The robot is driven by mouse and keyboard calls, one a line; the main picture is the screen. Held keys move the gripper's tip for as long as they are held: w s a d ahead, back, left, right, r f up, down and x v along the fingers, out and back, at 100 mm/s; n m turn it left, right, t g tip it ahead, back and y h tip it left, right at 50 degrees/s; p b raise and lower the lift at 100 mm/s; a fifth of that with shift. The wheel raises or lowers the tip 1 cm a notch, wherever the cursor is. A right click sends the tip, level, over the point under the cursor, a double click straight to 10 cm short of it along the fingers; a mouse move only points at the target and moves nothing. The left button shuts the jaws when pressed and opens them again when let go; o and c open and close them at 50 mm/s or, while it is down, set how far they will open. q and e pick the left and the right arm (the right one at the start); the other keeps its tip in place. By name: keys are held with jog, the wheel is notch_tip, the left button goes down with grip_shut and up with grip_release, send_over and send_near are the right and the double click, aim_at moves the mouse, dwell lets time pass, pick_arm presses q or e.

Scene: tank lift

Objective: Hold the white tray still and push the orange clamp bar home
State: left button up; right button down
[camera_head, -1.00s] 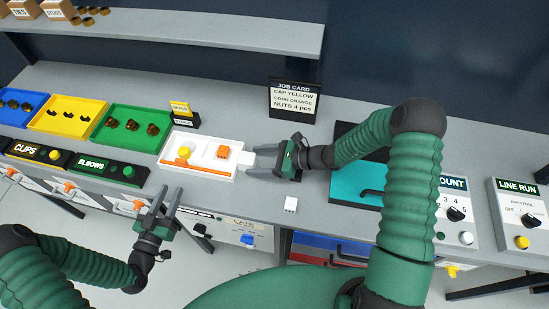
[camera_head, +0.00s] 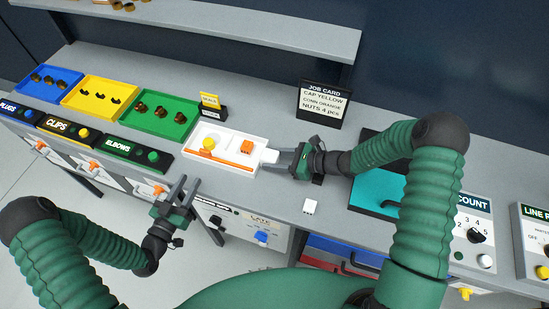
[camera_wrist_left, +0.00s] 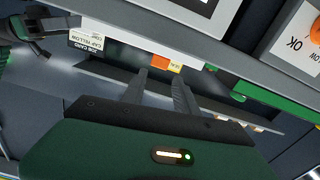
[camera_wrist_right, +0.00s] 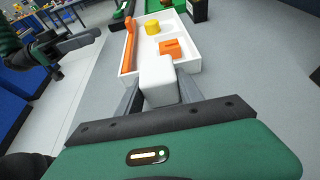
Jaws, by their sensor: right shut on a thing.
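The white tray (camera_head: 260,168) lies on the bench and holds a yellow cap (camera_head: 209,143) and an orange block (camera_head: 246,147). The orange clamp bar (camera_head: 232,158) runs along the tray's front side; it also shows in the right wrist view (camera_wrist_right: 129,45). My right gripper (camera_head: 284,161) is shut on the tray's white tab (camera_wrist_right: 157,82), at the tray's right end. My left gripper (camera_head: 180,190) is open and empty, in front of the bench edge, below and left of the tray, apart from the bar.
Green (camera_head: 162,132), yellow and blue bins with dark fittings stand left of the tray. A job card (camera_head: 324,100) stands behind. A small white block (camera_head: 310,207) lies on the bench front. Drawers with orange handles line the bench front below.

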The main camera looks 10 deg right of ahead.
pick_arm(q)
jog(key=shift+a, duration=0.15)
jog(key=c, duration=0.5)
grip_shut()
jog(key=s+a+r+m+g+y, duration=0.1)
jog(key=s+r+m, duration=0.1)
jog(key=m, duration=0.7)
jog(key=s+a+r+m+g, duration=0.1)
jog(key=s+r+m+g, duration=0.1)
jog(key=m, duration=0.8)
jog(key=shift+s+a+y, duration=0.15)
jog(key=shift+s+y, duration=0.25)
